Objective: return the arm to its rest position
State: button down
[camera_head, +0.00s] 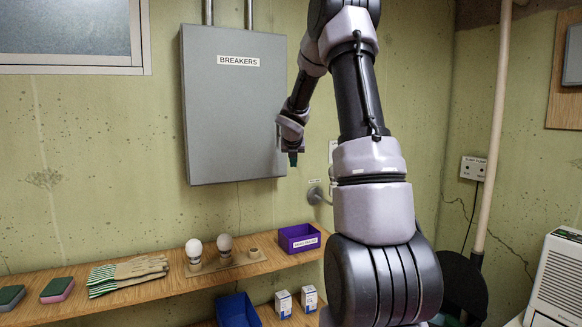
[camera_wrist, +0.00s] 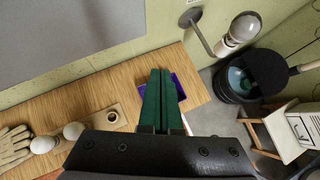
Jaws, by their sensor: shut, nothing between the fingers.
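My gripper (camera_head: 293,160) hangs in front of the lower right edge of the grey breaker box (camera_head: 235,110), pointing down, with my arm raised and bent. In the wrist view its two green fingers (camera_wrist: 160,80) lie side by side, shut with nothing between them. In that view the fingers overlap the purple bin (camera_wrist: 180,88) on the shelf. In the head view the gripper is well above the shelf (camera_head: 140,292) and apart from it.
The shelf holds sponges (camera_head: 57,290), gloves (camera_head: 128,272), two bulbs on a holder (camera_head: 228,264) and the purple bin (camera_head: 299,238). A bulb in a wall socket (camera_wrist: 242,28) and a black bucket (camera_wrist: 245,75) are at the right in the wrist view. A blue bin (camera_head: 237,310) sits below.

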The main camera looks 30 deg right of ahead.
jog(key=s+r, duration=0.5)
jog(key=s, duration=0.1)
jog(key=shift+r, duration=0.4)
